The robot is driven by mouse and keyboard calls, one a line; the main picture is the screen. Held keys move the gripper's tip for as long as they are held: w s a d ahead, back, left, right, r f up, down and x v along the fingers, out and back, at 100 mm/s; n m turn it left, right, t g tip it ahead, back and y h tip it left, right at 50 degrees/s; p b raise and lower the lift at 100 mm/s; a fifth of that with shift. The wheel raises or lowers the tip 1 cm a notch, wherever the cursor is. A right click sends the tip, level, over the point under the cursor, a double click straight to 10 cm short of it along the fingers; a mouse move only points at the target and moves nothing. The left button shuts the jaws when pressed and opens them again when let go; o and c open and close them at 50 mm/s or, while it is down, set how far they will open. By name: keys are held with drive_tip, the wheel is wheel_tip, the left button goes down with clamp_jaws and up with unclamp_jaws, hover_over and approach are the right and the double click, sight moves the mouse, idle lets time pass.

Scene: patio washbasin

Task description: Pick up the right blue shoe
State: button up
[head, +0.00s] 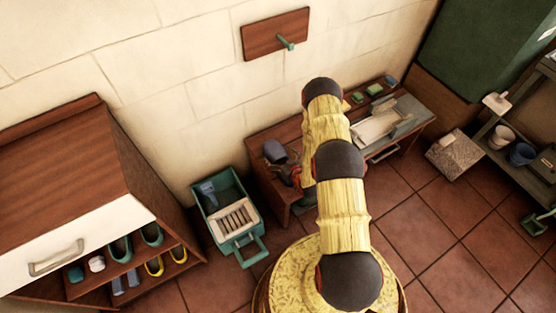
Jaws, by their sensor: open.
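A slim blue pair stands on the lower shelf of the wooden shoe cabinet (72,147) at the left. Its right blue shoe (133,278) is beside the left one (118,285), both partly hidden by shelf edges. A teal pair, left (120,248) and right (151,234), sits higher, with a yellow pair (154,266) just below. My arm rises mid-picture, well right of the shoes.
A teal crate (251,249) with a slatted item stands on the tiled floor between cabinet and washbasin bench (261,136). The cabinet's white flap (100,236) with a handle overhangs the shoes. A grey shelf rack (520,168) stands at right. The right floor is mostly clear.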

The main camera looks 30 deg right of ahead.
drive_tip(key=shift+c, duration=0.3)
drive_tip(key=c, duration=1.4)
